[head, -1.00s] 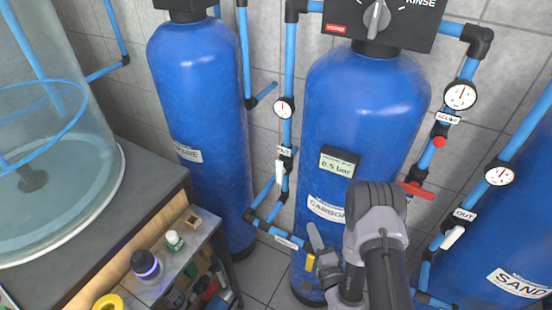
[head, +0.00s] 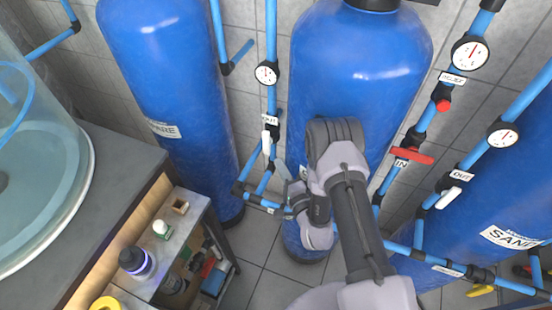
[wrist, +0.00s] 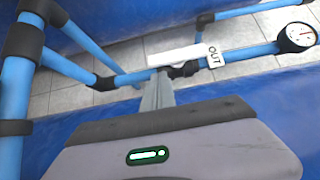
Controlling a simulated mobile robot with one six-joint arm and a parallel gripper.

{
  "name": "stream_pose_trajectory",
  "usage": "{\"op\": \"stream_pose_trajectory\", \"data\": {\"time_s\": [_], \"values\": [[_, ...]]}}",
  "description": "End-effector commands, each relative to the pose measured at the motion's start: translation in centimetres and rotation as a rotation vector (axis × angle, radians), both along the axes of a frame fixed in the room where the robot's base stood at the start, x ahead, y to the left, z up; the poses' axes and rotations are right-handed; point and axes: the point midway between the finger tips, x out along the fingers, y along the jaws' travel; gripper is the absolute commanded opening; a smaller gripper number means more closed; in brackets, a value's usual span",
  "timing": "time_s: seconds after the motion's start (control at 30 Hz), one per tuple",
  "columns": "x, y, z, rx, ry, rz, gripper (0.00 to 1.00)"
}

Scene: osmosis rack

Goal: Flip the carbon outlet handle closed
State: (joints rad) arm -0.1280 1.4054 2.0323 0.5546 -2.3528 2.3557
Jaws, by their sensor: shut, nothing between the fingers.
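The carbon outlet handle (head: 266,142) is a white lever on the blue vertical pipe left of the carbon tank (head: 360,70), beside an OUT label. In the wrist view the white handle (wrist: 180,55) lies roughly along its pipe, next to the OUT label (wrist: 215,56). My gripper (head: 282,172) is just below and right of the handle in the head view. In the wrist view my gripper's fingers (wrist: 158,90) are shut and empty, with their tips close to the handle's left end. I cannot tell whether they touch it.
A gauge (head: 267,74) sits above the handle on the same pipe. A red IN handle (head: 411,155) crosses the pipe right of the tank. Lower pipes (head: 262,200) run close to my gripper. A bench (head: 110,215) with bottles stands at left.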

Motion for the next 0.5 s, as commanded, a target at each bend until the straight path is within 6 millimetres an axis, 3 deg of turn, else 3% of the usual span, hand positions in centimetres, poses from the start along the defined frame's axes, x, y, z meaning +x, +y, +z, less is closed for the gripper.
{"op": "stream_pose_trajectory", "data": {"time_s": [0.2,0.5], "values": [[2.7,1.3,0.0,0.0,-0.001,0.001,0.0],[3.3,1.6,0.0,-0.001,0.0,0.001,0.0]]}}
